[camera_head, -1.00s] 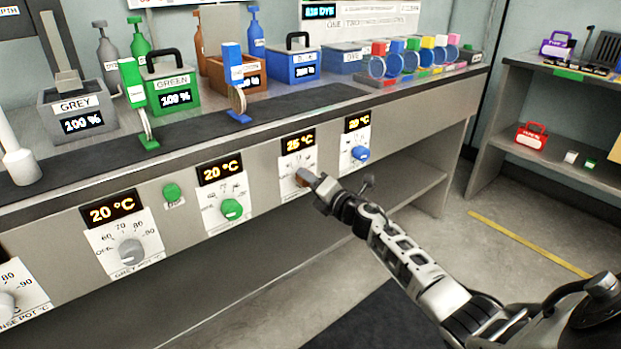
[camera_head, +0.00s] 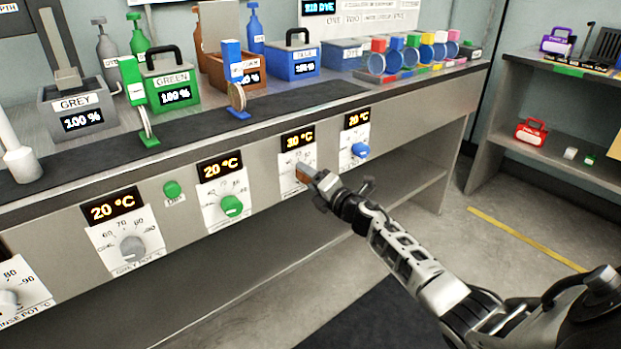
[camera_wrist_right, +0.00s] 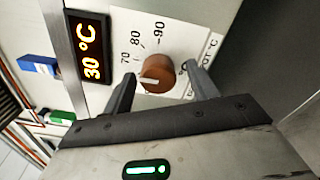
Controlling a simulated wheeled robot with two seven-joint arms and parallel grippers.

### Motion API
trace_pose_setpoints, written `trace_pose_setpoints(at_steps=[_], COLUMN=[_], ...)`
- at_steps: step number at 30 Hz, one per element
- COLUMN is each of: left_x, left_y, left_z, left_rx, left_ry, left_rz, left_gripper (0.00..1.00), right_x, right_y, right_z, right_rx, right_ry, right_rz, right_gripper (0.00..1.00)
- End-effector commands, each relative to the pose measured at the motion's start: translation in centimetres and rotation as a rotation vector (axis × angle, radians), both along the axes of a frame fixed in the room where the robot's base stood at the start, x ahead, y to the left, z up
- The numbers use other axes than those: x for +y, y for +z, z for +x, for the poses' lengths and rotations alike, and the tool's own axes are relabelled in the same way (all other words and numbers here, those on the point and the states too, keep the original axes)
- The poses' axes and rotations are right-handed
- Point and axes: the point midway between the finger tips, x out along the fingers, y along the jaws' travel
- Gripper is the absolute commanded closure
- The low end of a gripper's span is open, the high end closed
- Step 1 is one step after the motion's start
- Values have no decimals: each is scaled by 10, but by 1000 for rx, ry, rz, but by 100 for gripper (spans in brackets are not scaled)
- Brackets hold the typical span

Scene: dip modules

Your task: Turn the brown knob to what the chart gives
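The brown knob (camera_wrist_right: 157,73) sits on a white dial plate (camera_wrist_right: 128,22) with 70, 80 and 90 visible in the right wrist view. Its display (camera_wrist_right: 90,53) reads 30 °C, also in the head view (camera_head: 298,141). My left gripper is not in view.
The green knob (camera_head: 232,205) and blue knob (camera_head: 360,151) flank the brown one, each under a 20 °C display. A grey knob (camera_head: 132,247) is further left. Dye pots, including a green one (camera_head: 172,78), stand on the bench above. Floor in front is clear.

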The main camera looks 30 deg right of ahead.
Motion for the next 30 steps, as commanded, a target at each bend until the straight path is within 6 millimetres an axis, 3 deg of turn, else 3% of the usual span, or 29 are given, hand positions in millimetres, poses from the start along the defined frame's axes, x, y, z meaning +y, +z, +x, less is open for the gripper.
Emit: trace_pose_setpoints(at_steps=[7,11,21,30], left_x=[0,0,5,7], left_y=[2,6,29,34], left_z=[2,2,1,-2], left_rx=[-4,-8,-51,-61], left_ry=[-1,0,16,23], left_rz=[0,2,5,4], left_gripper=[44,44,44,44], right_x=[0,-1,-6,-11], right_y=[2,2,2,1], right_z=[-1,-12,-86,-143], right_rx=[-3,-1,1,1], right_ry=[-1,0,0,0], right_rz=[0,-1,-1,0], right_gripper=[41,41,41,41])
